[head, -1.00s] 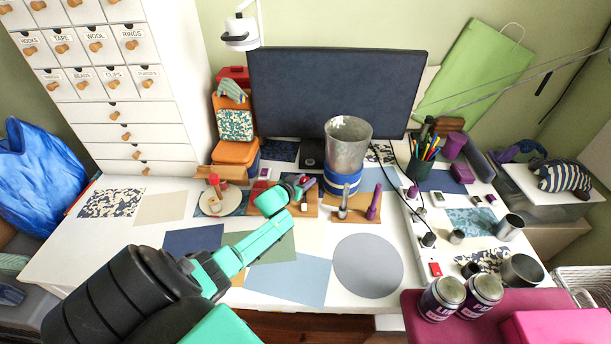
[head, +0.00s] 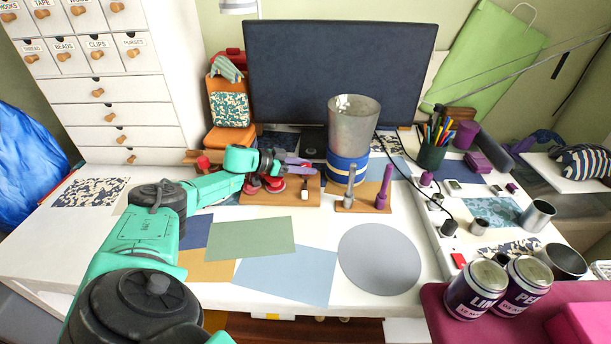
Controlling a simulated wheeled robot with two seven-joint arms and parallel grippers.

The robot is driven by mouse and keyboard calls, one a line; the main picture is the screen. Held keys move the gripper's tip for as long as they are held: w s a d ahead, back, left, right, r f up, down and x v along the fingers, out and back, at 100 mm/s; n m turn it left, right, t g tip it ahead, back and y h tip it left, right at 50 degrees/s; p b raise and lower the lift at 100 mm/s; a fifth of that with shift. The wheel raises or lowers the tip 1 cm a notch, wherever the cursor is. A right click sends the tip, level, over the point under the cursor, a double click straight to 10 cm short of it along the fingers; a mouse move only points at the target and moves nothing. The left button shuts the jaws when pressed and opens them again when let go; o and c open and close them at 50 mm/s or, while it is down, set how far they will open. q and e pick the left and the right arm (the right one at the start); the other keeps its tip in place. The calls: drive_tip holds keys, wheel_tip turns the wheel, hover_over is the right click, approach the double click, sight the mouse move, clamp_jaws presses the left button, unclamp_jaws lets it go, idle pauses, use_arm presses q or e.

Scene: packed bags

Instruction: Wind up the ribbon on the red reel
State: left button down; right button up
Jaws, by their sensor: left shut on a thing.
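The red reel (head: 272,185) is on a wooden board (head: 294,198) at the back of the table, left of centre. It is small and partly covered by my left gripper. My left gripper (head: 296,163) comes in from the left and is directly over the reel. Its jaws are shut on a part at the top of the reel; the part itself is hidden. I cannot make out the ribbon. My right gripper is not in view.
A second wooden board (head: 362,208) with grey and purple upright pieces stands to the right. Behind it a metal bucket (head: 354,110) sits on a blue roll. A dark monitor (head: 340,75) closes the back. Flat sheets and a grey disc (head: 379,259) lie in front.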

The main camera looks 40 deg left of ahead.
use_arm(q)
drive_tip(key=shift+r, duration=0.15)
drive_tip(key=shift+c, duration=2.3)
unclamp_jaws()
drive_tip(key=v, duration=1.4)
drive_tip(key=shift+s, duration=0.2)
drive_tip(key=shift+a, duration=0.15)
